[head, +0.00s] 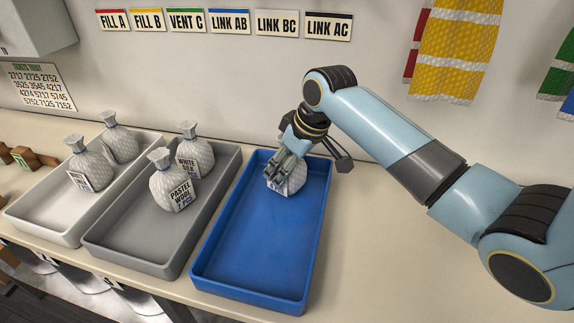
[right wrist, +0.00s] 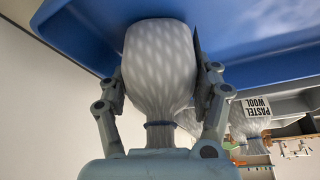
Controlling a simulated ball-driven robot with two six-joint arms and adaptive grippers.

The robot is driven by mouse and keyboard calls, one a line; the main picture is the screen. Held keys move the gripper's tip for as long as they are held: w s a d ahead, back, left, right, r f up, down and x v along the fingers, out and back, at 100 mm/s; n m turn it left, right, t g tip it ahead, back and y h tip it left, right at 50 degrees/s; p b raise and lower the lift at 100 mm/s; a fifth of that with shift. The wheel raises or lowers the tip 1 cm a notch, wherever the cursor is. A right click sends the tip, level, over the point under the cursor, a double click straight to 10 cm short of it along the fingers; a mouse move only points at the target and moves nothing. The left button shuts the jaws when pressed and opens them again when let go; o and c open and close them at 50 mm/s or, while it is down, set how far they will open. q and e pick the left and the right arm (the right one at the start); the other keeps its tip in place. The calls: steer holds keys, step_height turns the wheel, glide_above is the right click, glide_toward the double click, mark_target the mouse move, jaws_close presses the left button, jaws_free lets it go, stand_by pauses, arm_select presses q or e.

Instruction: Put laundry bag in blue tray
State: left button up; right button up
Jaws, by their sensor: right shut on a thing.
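A white patterned laundry bag (head: 291,180) is at the far end of the blue tray (head: 254,295) in the head view. My right gripper (head: 277,172) is shut on it. In the right wrist view the bag (right wrist: 160,65) sits between the two fingers of my right gripper (right wrist: 160,70), with its tied neck toward the wrist. The blue tray (right wrist: 255,30) is close behind the bag there. I cannot tell whether the bag touches the tray floor. My left gripper is not in view.
A grey tray (head: 133,257) left of the blue one holds two bags, one labelled Pastel Wool (head: 174,182). A white tray (head: 42,233) further left holds two more bags. The near part of the blue tray is empty. Cloths (head: 455,45) hang at upper right.

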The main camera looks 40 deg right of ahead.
steer(key=shift+f, duration=0.1)
steer(key=o, duration=1.1)
steer(key=p+v, duration=0.1)
steer(key=v, duration=1.1)
